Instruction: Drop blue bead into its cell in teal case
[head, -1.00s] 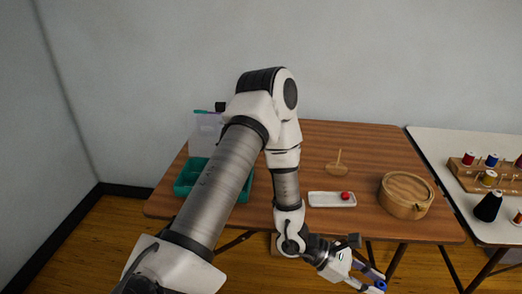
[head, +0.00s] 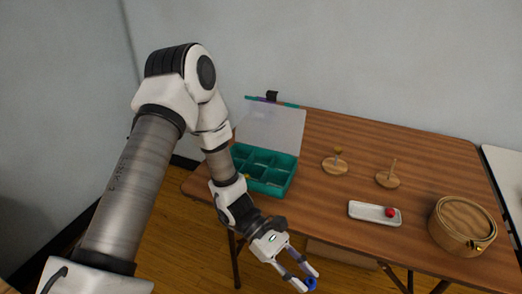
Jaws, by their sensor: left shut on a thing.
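The teal case (head: 291,178) stands open at the left of the wooden table, its clear lid (head: 272,127) raised at the back. It has several cells; a small yellow thing (head: 247,176) shows at its left side, partly hidden by my arm. My left gripper (head: 308,282) is shut on the blue bead (head: 310,284), in front of the table's front edge and to the lower right of the case. The bead is apart from the case. My right gripper is not in view.
A white tray (head: 364,211) holds a red bead (head: 390,212). Two wooden peg stands (head: 335,167) (head: 387,180) stand behind it, one with a yellow bead (head: 339,150) on top. A round lidded wooden box (head: 462,226) is at the right. Table (head: 320,210) between case and tray is clear.

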